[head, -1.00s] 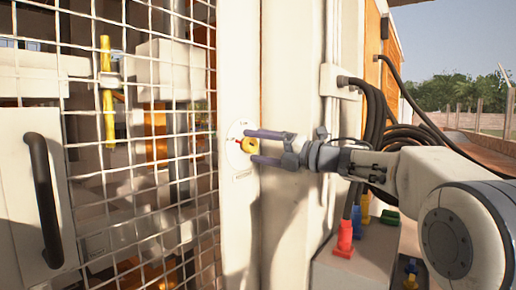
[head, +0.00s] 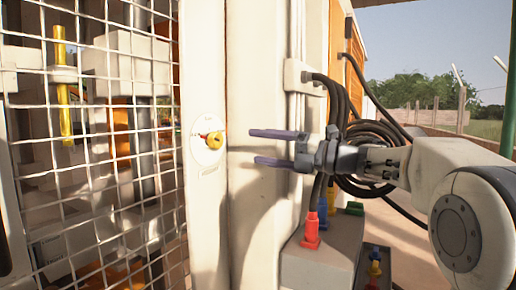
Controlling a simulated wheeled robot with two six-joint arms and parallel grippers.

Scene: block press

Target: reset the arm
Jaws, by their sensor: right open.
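My right gripper (head: 268,148) is open and empty in the head view, its two purple fingers pointing left. A yellow knob (head: 214,140) with a red pointer sits on a round white dial plate (head: 208,150) on the pale post. The fingertips are apart from the knob, to its right. My right arm (head: 440,165) comes in from the right. My left gripper is not in view.
A wire mesh screen (head: 95,175) fills the left side, with a yellow bar (head: 63,100) behind it. Black cables (head: 350,110) hang behind my gripper. Below stands a grey box (head: 320,262) with a red plug (head: 311,232) and a blue plug (head: 322,212).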

